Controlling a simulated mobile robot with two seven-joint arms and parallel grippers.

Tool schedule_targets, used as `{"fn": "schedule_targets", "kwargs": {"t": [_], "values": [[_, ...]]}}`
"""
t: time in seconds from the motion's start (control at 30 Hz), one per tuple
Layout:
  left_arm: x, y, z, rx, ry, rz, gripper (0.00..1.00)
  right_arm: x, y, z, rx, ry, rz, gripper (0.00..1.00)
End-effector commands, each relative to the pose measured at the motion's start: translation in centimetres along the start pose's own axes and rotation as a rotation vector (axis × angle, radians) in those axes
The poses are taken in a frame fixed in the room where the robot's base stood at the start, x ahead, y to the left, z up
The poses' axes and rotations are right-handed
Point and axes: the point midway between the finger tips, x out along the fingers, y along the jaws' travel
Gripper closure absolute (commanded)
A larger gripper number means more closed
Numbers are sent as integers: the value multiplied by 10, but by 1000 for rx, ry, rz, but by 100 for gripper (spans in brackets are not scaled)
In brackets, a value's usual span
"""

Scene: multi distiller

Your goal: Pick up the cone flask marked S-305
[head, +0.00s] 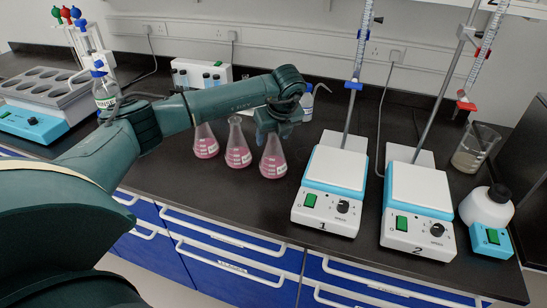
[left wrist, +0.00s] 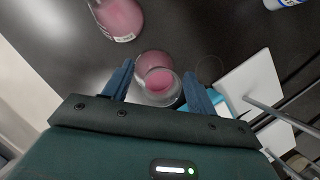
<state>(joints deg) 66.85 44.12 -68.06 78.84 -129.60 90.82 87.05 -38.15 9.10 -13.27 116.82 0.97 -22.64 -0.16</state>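Three cone flasks with pink liquid and white labels stand in a row on the black bench: a left one (head: 205,145), a middle one (head: 238,150) and a right one (head: 273,163). The label writing is too small to read, so I cannot tell which is S-305. My left gripper (head: 274,128) points down over the top of the right flask and hides its neck. In the left wrist view its fingers are open, one on each side of a flask (left wrist: 150,62) seen from above. Another flask (left wrist: 118,18) lies beyond at the upper left. My right gripper is out of view.
Two hotplate stirrers, 1 (head: 338,168) and 2 (head: 420,190), stand right of the flasks with burette stands. A white rack (head: 200,72) and a capped bottle (head: 307,105) are behind. A beaker (head: 474,148) is far right. Bench in front of the flasks is clear.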

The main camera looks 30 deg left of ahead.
Motion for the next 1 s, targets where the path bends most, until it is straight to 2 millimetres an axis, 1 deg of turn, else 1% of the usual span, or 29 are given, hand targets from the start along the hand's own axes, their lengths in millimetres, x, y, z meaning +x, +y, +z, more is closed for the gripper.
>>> {"fn": "schedule_targets", "kwargs": {"t": [0.03,0.07,0.67,0.7,1.0], "values": [[0,0,0,0,0,0,47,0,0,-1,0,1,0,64],[0,0,0,0,0,0,50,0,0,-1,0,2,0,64],[-1,0,0,0,0,-1,99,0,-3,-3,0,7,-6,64],[-1,0,0,0,0,-1,100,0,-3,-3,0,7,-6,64],[-1,0,1,-1,-1,-2,100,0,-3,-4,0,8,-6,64]]}}
